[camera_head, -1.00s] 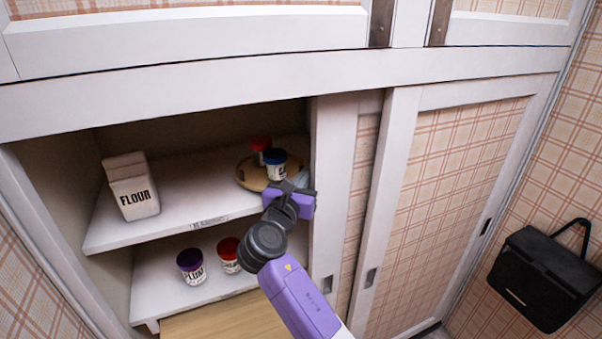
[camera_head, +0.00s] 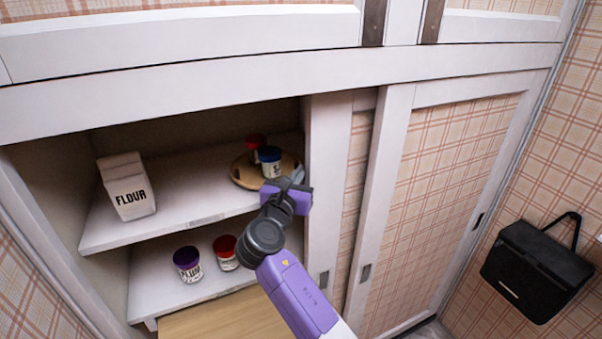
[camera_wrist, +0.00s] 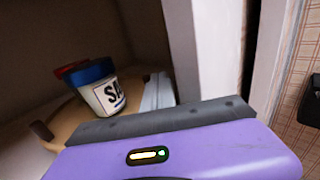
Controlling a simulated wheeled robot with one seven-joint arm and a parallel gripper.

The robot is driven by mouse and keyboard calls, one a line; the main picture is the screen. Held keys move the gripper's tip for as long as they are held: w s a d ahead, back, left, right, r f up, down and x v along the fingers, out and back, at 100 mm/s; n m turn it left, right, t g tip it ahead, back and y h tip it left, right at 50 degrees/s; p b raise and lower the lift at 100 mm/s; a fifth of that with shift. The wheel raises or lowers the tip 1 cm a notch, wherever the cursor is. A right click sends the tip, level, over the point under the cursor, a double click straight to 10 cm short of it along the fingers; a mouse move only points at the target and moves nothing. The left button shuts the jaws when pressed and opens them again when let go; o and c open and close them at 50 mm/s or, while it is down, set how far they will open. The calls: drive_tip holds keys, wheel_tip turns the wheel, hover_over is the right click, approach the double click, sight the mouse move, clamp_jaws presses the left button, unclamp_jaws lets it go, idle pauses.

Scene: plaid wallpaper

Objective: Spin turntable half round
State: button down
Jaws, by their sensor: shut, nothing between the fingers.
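The round wooden turntable (camera_head: 243,177) sits on the upper shelf, at its right end near the sliding door. A blue-lidded jar (camera_head: 270,166) and a red-lidded jar (camera_head: 256,143) stand on it. My gripper (camera_head: 299,178) is shut and empty at the right front edge of the turntable. I cannot tell whether its fingertips touch the rim; the gripper body hides part of them.
A flour carton (camera_head: 129,187) stands at the left of the upper shelf (camera_head: 180,205). The sliding door frame (camera_head: 326,190) is close to my gripper's right. A black bag (camera_head: 537,270) hangs at right.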

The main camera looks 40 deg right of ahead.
drive_tip(key=a+m+g+b, duration=0.1)
drive_tip(key=a+m+b, duration=0.1)
drive_tip(key=a+b, duration=1.3)
drive_tip(key=d+p, duration=0.1)
drive_tip(key=d, duration=0.3)
drive_tip(key=w+d+g+h+p, duration=0.1)
drive_tip(key=d+p, duration=0.1)
drive_tip(key=d, duration=0.2)
drive_tip(key=w+d+g+p, duration=0.1)
drive_tip(key=d+p, duration=0.1)
drive_tip(key=d, duration=0.2)
drive_tip(key=shift+d, duration=0.4)
